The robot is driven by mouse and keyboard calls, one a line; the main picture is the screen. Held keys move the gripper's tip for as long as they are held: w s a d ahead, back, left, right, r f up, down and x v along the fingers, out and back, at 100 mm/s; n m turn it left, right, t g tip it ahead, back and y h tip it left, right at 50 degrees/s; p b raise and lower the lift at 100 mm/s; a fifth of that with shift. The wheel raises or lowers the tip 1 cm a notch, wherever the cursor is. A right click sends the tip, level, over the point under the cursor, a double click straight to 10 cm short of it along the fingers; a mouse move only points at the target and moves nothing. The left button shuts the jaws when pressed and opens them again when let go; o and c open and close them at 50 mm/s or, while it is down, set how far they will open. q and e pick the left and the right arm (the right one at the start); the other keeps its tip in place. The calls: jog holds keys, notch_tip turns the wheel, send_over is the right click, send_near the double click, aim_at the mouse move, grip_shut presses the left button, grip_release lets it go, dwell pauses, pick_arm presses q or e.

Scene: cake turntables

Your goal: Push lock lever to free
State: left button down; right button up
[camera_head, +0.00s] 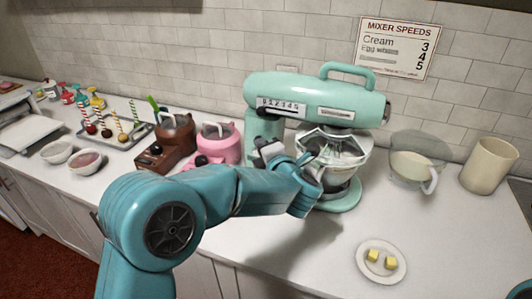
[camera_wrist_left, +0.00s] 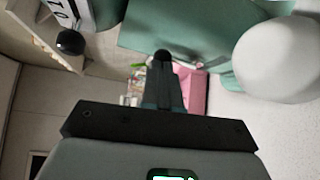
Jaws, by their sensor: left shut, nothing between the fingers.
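The mint-green stand mixer (camera_head: 315,95) stands on the counter with its head level over a metal bowl (camera_head: 340,165). A black-knobbed speed lever (camera_wrist_left: 70,42) shows beside the numbered scale at the upper left of the left wrist view. A second black knob (camera_wrist_left: 162,57), apparently the lock lever's, is just beyond my fingertips. My left gripper (camera_head: 272,152) is shut and empty, close to the mixer's column. Its fingers (camera_wrist_left: 165,88) line up with the second knob; I cannot tell whether they touch. My forearm hides part of the mixer's base. My right gripper is out of view.
A brown machine (camera_head: 170,145) and a pink one (camera_head: 217,148) stand left of the mixer. A glass jug (camera_head: 415,165) and a beige pitcher (camera_head: 489,165) stand right. A plate (camera_head: 381,275) of butter lies in front. The counter between is clear.

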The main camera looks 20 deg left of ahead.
pick_arm(q)
jog(key=shift+w+a+r+n+g+h, duration=0.1)
jog(key=shift+a+r+n+g+h, duration=0.15)
jog(key=shift+a+n+h, duration=0.35)
jog(key=shift+a+r+n+g+h, duration=0.15)
jog(key=shift+a+n+g+h, duration=0.2)
jog(key=shift+a+n+h, duration=0.2)
jog(key=shift+d+p, duration=0.1)
jog(key=shift+p, duration=0.25)
jog(key=shift+r+p, duration=0.55)
jog(key=shift+r, duration=0.25)
jog(key=shift+r, duration=0.1)
